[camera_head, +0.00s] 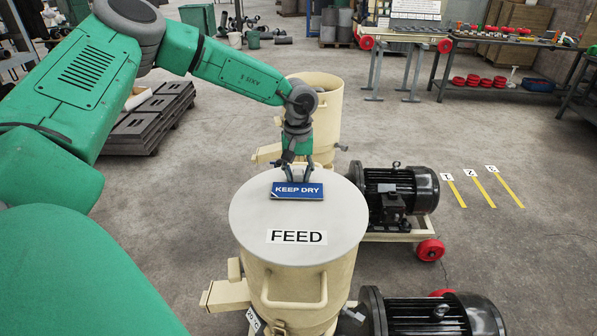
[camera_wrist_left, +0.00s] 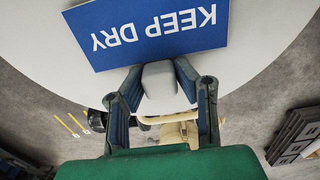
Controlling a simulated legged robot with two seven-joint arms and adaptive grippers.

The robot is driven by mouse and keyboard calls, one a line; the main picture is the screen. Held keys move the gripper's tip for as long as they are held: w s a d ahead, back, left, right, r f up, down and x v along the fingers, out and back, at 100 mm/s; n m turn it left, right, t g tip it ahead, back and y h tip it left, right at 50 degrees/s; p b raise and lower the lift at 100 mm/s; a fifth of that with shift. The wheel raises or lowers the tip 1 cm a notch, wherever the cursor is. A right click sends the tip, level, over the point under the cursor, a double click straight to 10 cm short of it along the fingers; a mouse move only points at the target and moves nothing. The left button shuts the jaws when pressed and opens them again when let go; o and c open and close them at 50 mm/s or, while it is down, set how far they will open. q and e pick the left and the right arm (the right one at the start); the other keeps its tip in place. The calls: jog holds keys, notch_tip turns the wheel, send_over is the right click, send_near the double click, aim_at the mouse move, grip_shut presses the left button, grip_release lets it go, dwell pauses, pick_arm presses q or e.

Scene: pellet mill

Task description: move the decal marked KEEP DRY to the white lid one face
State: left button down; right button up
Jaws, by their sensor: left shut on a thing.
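The blue decal marked KEEP DRY (camera_head: 297,190) is at the far part of the round white lid (camera_head: 262,215). My left gripper (camera_head: 297,176) reaches down from behind and is shut on it. In the left wrist view the decal (camera_wrist_left: 150,28) is upside down in front of the white lid (camera_wrist_left: 40,50), with a pale block (camera_wrist_left: 159,82) between the gripper's fingers (camera_wrist_left: 160,72). I cannot tell whether the decal touches the lid. The lid also carries a white FEED label (camera_head: 297,237), nearer me than the decal. My right gripper is not in view.
The lid tops a cream drum (camera_head: 290,285) with a handle. Another cream drum (camera_head: 318,100) stands behind it. Black motors (camera_head: 400,190) (camera_head: 430,315) stand on the right. Grey blocks (camera_head: 150,120) are stacked on the left. Open floor with yellow strips (camera_head: 482,192) lies to the right.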

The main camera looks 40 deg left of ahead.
pick_arm(q)
jog(key=shift+a+f, duration=0.15)
jog(key=shift+d, duration=0.75)
jog(key=shift+a, duration=0.25)
jog(key=c, duration=1.2)
grip_release()
jog(key=shift+a, duration=0.15)
jog(key=shift+o, duration=0.2)
jog(key=shift+a+f, duration=0.1)
jog(key=shift+a, duration=0.15)
jog(key=o, duration=1.2)
jog(key=shift+d, duration=0.35)
jog(key=shift+c, duration=0.2)
jog(key=shift+d, duration=0.15)
jog(key=shift+a, duration=0.25)
